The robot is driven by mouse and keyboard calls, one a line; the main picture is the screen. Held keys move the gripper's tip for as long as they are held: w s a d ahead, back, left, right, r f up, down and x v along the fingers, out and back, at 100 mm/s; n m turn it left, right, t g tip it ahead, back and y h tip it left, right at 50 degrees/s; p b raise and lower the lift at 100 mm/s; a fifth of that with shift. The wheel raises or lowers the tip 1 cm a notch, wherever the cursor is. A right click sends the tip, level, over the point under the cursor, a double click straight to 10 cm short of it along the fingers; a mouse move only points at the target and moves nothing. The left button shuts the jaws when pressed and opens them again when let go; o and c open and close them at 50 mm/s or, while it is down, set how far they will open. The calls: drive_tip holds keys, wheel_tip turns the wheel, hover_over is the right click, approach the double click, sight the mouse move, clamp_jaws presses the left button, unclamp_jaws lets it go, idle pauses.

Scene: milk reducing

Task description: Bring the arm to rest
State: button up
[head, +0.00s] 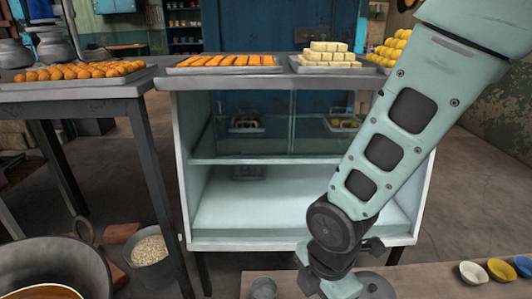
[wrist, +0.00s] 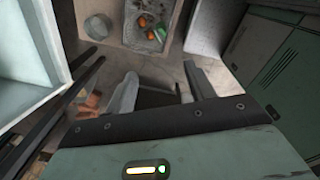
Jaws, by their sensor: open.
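My arm (head: 385,145) comes down from the upper right of the head view, in front of the display case's right part. Its wrist is low, above the near table's edge. My gripper (wrist: 160,84) shows in the wrist view with its two fingers well apart. It is open and nothing is between the fingers. In the head view the fingertips are hard to make out.
A white display case (head: 300,243) stands ahead, with trays of sweets on top. A dark table (head: 135,88) is on the left. A bucket of grain (head: 150,250) and a large pot (head: 85,262) stand low left. Small bowls (head: 473,272) sit at lower right.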

drive_tip(key=s+d+r+m+p, duration=0.1)
drive_tip(key=s+r+m+p, duration=0.3)
drive_tip(key=r+m, duration=0.3)
drive_tip(key=s+d+r+m+p, duration=0.2)
drive_tip(key=s+r+m+p, duration=0.2)
drive_tip(key=r+m, duration=0.4)
wheel_tip(320, 180, up, 8)
drive_tip(key=shift+s+d+f+p, duration=0.2)
drive_tip(key=shift+d+p, duration=0.05)
drive_tip(key=shift+p, duration=0.6)
